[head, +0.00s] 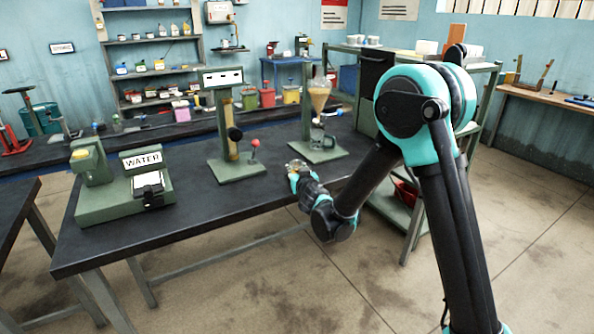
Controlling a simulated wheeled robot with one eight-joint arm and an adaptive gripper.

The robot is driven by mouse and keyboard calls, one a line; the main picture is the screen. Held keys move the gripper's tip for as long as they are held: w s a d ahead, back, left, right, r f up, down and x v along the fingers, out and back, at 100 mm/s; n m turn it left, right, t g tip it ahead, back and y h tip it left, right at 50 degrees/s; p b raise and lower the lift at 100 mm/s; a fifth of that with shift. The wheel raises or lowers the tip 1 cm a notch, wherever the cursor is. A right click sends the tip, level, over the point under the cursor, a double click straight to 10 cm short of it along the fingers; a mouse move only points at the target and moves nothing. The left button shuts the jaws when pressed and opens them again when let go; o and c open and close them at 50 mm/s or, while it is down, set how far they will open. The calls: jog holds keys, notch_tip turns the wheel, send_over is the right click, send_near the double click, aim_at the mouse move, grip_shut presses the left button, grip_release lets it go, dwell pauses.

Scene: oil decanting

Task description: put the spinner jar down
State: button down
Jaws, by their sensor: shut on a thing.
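My gripper (295,175) is at the front right edge of the dark table (130,232), seen small and partly from behind. It is shut on a small glassy thing with a brownish rim (297,164), which I take to be the spinner jar. My fingers hide most of it. I cannot tell whether its base touches the tabletop.
A stand with a funnel of amber liquid (319,95) over a clear jar (318,136) is behind my gripper. A green stand with a red-knobbed lever (254,146) is to its left. A green device marked WATER (142,160) stands farther left. Bare tabletop lies between them.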

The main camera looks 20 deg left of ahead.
jog(key=shift+f, duration=0.2)
jog(key=c, duration=0.8)
grip_release()
jog(key=shift+c, duration=0.2)
jog(key=shift+s+r, duration=0.1)
jog(key=shift+r, duration=0.05)
jog(key=v, duration=1.2)
jog(key=shift+d, duration=0.1)
